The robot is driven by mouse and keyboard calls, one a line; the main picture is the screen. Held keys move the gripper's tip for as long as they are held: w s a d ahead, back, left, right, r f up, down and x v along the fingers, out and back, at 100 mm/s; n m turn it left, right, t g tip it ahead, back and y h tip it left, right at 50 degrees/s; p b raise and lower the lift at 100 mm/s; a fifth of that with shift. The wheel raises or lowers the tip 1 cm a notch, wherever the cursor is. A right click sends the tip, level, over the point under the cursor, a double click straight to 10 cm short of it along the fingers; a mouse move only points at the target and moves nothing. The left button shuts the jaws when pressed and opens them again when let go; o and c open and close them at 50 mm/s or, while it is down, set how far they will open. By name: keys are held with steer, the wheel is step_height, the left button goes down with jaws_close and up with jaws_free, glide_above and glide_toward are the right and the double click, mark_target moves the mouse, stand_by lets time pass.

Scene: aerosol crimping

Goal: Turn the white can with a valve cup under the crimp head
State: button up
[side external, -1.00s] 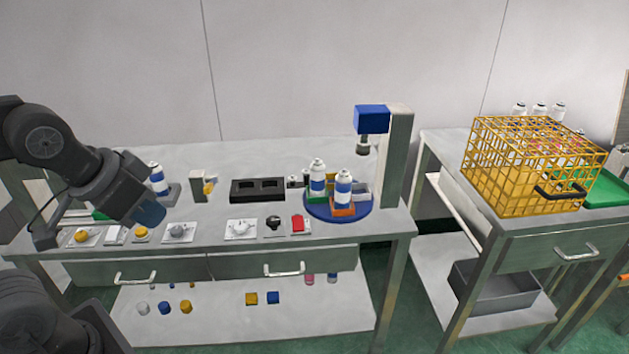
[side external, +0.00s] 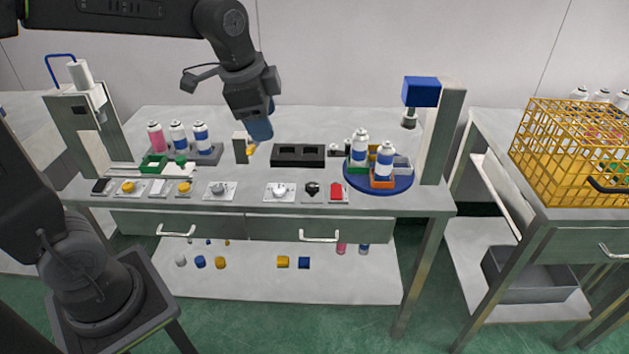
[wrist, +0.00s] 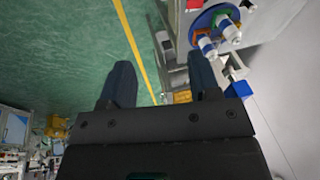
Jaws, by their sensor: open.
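Two white cans with blue bands stand upright on the blue turntable (side external: 352,180). The rear can (side external: 359,150) is in a green holder and the front can (side external: 384,160) is in an orange holder. They are too small to tell which has a valve cup. A grey holder (side external: 402,164) sits to their right. The blue crimp head (side external: 421,92) hangs from a grey column (side external: 444,130), above and right of the cans. My gripper (side external: 260,136) is above the table, well left of the turntable. In the wrist view my gripper (wrist: 160,78) is open and empty; the turntable (wrist: 203,20) shows beyond it.
A black two-slot block (side external: 298,155) lies between my gripper and the turntable. Knobs, switches and a red button (side external: 337,191) line the front edge. Several cans (side external: 178,136) stand in a rack at left. A yellow wire crate (side external: 570,150) sits on the right-hand table.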

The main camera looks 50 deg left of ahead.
steer(key=shift+o, duration=0.9)
steer(key=w+a+f+m+g, duration=0.1)
steer(key=w+a+f+m, duration=0.2)
steer(key=w, duration=0.7)
step_height(320, 180, down, 2)
steer(key=m, duration=0.2)
steer(key=shift+m+g, duration=0.3)
steer(key=shift+g, duration=0.1)
steer(key=m+g, duration=0.2)
steer(key=m, duration=0.4)
glide_above(312, 186)
step_height(312, 186, down, 10)
step_height(312, 186, down, 14)
steer(key=c, duration=0.9)
